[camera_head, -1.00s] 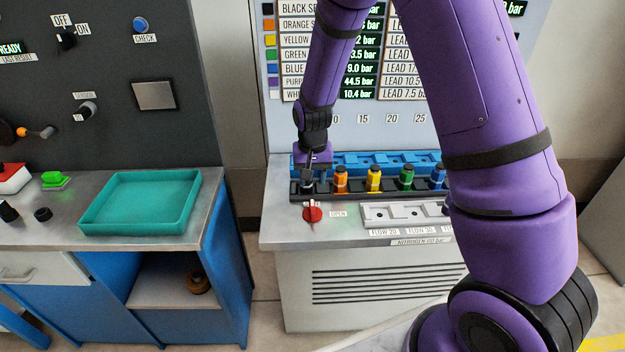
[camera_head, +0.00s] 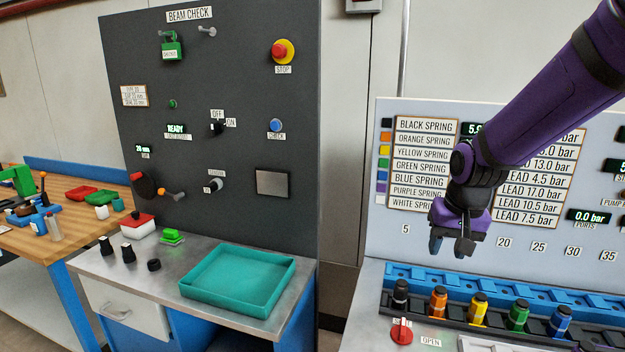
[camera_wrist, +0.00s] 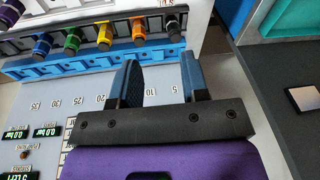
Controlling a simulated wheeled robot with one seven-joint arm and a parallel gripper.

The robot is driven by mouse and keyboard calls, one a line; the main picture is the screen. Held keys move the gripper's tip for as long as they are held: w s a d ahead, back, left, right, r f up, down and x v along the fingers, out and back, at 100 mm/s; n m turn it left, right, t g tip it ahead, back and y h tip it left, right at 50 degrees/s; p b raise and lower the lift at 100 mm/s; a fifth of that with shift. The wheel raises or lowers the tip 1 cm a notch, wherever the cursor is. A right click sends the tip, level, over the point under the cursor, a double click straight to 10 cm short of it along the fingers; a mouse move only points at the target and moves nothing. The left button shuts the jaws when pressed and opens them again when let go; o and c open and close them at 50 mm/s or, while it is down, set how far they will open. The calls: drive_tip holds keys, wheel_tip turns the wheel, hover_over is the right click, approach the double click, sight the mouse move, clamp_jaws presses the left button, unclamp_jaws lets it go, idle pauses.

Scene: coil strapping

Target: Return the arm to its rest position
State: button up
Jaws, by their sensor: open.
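My gripper (camera_head: 451,247) hangs in the air in front of the spring chart on the light panel, above the row of coloured cartridges. Its jaws point down and are apart, with nothing between them. In the wrist view my gripper (camera_wrist: 158,82) shows two dark blue fingers spread over the panel's number scale. My purple arm reaches in from the upper right of the head view. The black (camera_head: 400,296), orange (camera_head: 438,302), yellow (camera_head: 478,310), green (camera_head: 518,316) and blue (camera_head: 560,321) cartridges stand upright in a dark rack, clear of the fingers.
A blue rail (camera_head: 460,280) runs behind the cartridges. A red knob (camera_head: 402,332) sits in front, beside an OPEN label. To the left are an empty teal tray (camera_head: 207,290) on a steel bench and a dark beam check panel (camera_head: 240,100). A wooden table (camera_head: 30,240) stands farther left.

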drive_tip(key=s+d+r+t, duration=0.1)
drive_tip(key=s+r, duration=0.3)
drive_tip(key=s, duration=0.3)
drive_tip(key=s+d+r+n+t, duration=0.1)
drive_tip(key=s+r, duration=0.4)
drive_tip(key=s, duration=0.3)
drive_tip(key=s+d+r+n+t, duration=0.1)
drive_tip(key=s+d+r, duration=0.1)
drive_tip(key=s+r, duration=0.2)
drive_tip(key=s, duration=0.3)
drive_tip(key=shift+s+r+h, duration=0.2)
drive_tip(key=shift+r+h, duration=0.1)
